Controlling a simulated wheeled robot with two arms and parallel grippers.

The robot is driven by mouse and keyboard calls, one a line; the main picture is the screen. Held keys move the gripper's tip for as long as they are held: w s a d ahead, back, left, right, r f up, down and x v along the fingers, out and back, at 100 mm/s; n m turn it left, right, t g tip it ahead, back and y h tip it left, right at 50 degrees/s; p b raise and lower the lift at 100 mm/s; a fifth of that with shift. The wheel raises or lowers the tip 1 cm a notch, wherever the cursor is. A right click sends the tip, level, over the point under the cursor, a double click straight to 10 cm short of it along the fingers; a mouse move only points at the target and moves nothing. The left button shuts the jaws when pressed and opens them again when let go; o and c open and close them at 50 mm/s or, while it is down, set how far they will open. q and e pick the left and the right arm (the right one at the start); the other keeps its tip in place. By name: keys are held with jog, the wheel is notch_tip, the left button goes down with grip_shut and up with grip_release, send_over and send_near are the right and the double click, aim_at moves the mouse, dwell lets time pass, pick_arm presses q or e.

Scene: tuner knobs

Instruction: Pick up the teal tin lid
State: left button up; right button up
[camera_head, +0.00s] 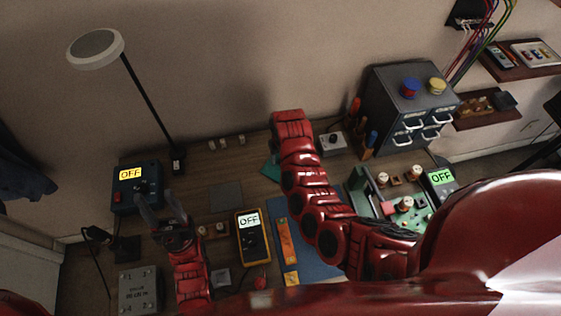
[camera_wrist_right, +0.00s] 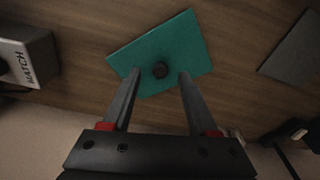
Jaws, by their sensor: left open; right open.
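The arm hides this gripper in the head view. My left gripper (camera_head: 156,198) is open and empty by the dark box with a yellow OFF display (camera_head: 124,201).
A yellow meter (camera_head: 253,238) and a blue mat (camera_head: 312,258) lie at the front middle. A green board (camera_head: 362,190) and a drawer cabinet (camera_head: 387,100) stand right. A lamp (camera_head: 150,104) stands at the back left. A box marked MATCH (camera_wrist_right: 28,60) is near the lid.

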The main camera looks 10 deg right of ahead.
jog(key=shift+f, duration=0.9)
grip_shut()
